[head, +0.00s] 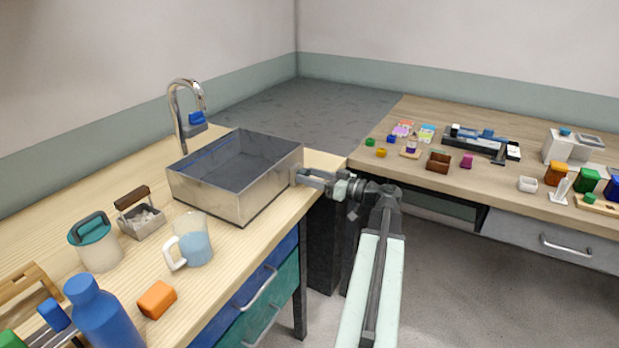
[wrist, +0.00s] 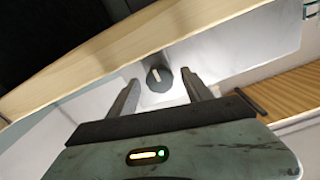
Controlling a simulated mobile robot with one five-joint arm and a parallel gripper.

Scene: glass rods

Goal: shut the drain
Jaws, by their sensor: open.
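The metal sink basin (head: 213,200) stands on the near wooden counter, below a curved faucet (head: 178,115). In the wrist view, a dark round knob (wrist: 158,82) with a pale line on its face sits on the basin's shiny side wall (wrist: 225,55). My gripper (head: 298,175) is open at the basin's right side. In the wrist view its two fingers (wrist: 161,82) appear on either side of the knob. I cannot tell whether they touch it. The knob is hidden in the head view, and the drain opening cannot be made out.
The counter edge (wrist: 120,65) runs close to my gripper. A second bench (head: 460,190) holds small items.

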